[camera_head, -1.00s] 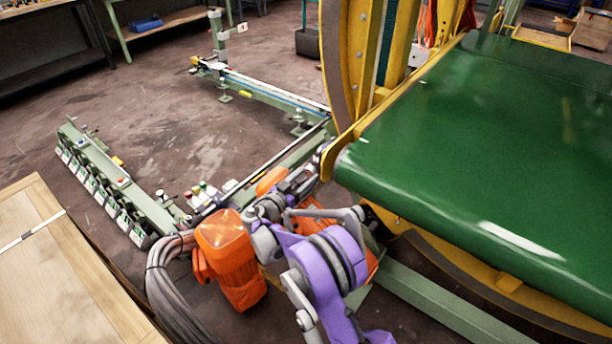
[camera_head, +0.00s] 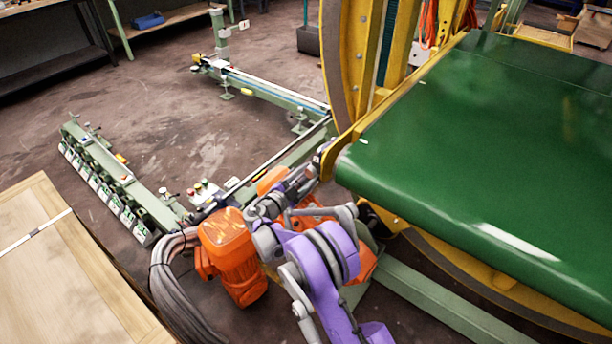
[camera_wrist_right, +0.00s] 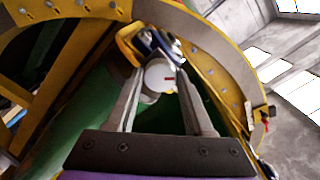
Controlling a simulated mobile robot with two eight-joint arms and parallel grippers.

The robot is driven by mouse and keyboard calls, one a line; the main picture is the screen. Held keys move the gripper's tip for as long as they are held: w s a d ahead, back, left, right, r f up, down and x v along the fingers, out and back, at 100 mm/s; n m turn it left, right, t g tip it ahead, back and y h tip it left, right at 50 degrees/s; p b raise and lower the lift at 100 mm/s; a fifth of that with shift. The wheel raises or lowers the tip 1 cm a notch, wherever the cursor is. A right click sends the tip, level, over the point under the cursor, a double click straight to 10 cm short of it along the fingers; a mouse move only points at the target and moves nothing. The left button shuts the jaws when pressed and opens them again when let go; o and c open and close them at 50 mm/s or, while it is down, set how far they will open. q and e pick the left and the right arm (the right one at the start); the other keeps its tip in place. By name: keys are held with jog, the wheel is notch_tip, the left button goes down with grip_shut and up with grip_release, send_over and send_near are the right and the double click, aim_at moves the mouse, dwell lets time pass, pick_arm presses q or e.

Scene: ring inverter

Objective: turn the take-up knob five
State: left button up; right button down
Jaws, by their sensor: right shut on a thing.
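The take-up knob (camera_wrist_right: 158,76) is a round, pale grey-white disc with a small red mark pointing right of its centre in the right wrist view. My right gripper (camera_wrist_right: 161,88) has one finger on each side of the knob and is shut on it. In the head view my right gripper (camera_head: 305,178) is at the near left corner of the green belt, beside the yellow frame. The knob cannot be made out there, behind my gripper and arm. My left gripper is not in view.
The green belt (camera_head: 470,150) and its yellow frame (camera_head: 354,60) stand close on the right. An orange motor (camera_head: 232,252) with grey cables (camera_head: 180,285) is near my arm. A wooden table top (camera_head: 60,265) is at left. Bare floor lies beyond the green rail (camera_head: 125,180).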

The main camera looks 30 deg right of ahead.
jog(key=shift+m, duration=0.7)
jog(key=shift+c, duration=1.4)
grip_release()
jog(key=v, duration=1.1)
jog(key=shift+p, duration=0.4)
